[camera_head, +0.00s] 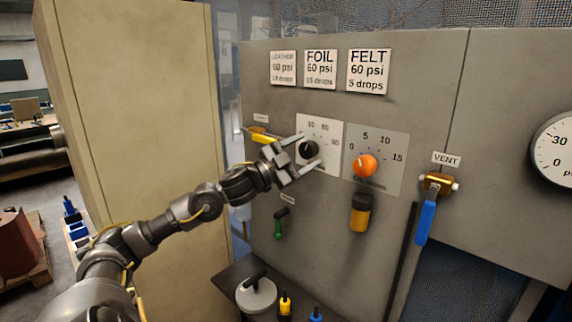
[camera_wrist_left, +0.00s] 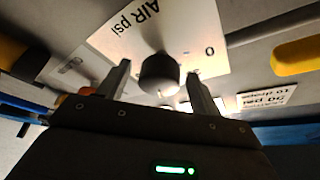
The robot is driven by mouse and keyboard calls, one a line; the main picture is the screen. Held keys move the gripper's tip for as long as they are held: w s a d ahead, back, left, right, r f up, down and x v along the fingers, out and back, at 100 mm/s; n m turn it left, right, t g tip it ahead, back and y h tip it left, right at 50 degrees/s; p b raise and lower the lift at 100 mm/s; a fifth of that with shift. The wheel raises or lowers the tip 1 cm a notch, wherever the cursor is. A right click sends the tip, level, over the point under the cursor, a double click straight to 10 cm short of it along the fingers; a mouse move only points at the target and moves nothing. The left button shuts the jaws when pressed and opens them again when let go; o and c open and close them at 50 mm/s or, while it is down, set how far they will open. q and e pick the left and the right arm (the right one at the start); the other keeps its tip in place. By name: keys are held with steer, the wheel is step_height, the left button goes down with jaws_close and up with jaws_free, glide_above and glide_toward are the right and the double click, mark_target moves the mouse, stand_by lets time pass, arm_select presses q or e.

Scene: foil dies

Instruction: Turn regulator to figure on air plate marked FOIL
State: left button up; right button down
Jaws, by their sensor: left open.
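The FOIL plate (camera_head: 320,69) on the grey panel reads 60 psi and 15 drops. It hangs between the LEATHER plate (camera_head: 283,68) and the FELT plate (camera_head: 368,72). The black regulator knob (camera_head: 309,149) sits on a white dial plate (camera_head: 330,131) with 30, 60 and 90 marks. My left gripper (camera_head: 311,151) is open with its fingers on either side of this knob. In the left wrist view the knob (camera_wrist_left: 159,74) stands between the spread fingers (camera_wrist_left: 160,85), with a visible gap at each side. The knob's pointer cannot be made out. My right gripper is not in view.
An orange knob (camera_head: 365,165) on a 0–15 dial is close at the right. A blue VENT lever (camera_head: 426,222) and a partly cut-off gauge (camera_head: 556,150) are farther right.

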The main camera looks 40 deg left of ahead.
arm_select(q)
steer(key=b+v, duration=0.2)
steer(key=v, duration=0.1)
steer(key=b+v, duration=0.1)
steer(key=shift+s+f, duration=0.35)
steer(key=b, duration=0.1)
glide_toward(304, 154)
steer(key=shift+r, duration=0.2)
steer(key=shift+a, duration=0.1)
steer(key=shift+w, duration=0.1)
